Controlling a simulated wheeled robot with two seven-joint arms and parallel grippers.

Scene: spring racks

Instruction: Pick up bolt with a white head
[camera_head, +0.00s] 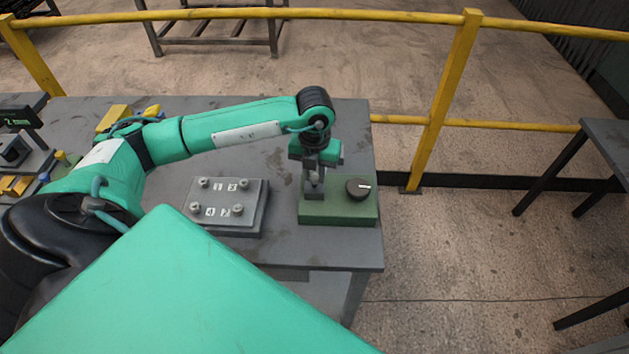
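My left arm reaches in from the left, and its gripper (314,186) points down over the left part of a green box (340,216). Grey metal shows between or at the fingertips, too small to tell whether it is a finger or a held part. A grey plate (254,220) lies to the left of the box. Several small grey bolts (238,209) stand at its corners, around white markings. I cannot make out a clearly white head on any of them. My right gripper is not in view.
The green box carries a black knob (358,188) on its right. Yellow blocks (114,117) and dark devices (14,151) stand at the table's left. The grey table (335,252) ends just right of the box. A yellow railing (440,105) runs behind.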

